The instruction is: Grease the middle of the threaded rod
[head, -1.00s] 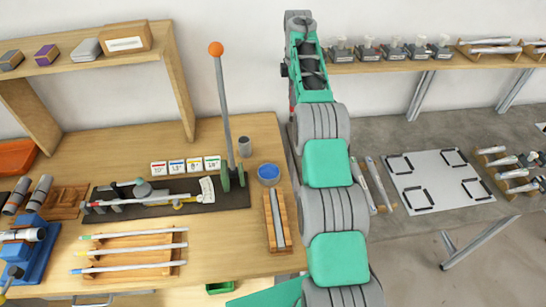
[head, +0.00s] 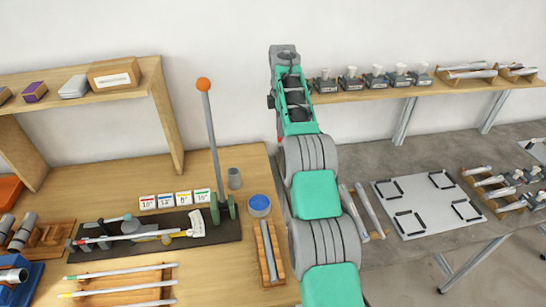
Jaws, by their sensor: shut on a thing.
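A plain-looking grey rod (head: 268,251) lies lengthwise in a wooden cradle (head: 280,263) near the right edge of the wooden bench; at this size I cannot make out any thread. Just behind it stands a round tin with a blue top (head: 260,205). My arm runs up the picture to the right of the cradle, and its far end is near the wall, above and beyond the bench. My gripper's fingers and anything in them are hidden from this view.
A tall lever with an orange ball (head: 204,85) and a grey cup (head: 234,178) stand left of the tin. Slim rods (head: 120,287) lie on a rack at front left. A grey table with a white plate (head: 428,204) is on the right. A shelf (head: 80,101) stands at the left.

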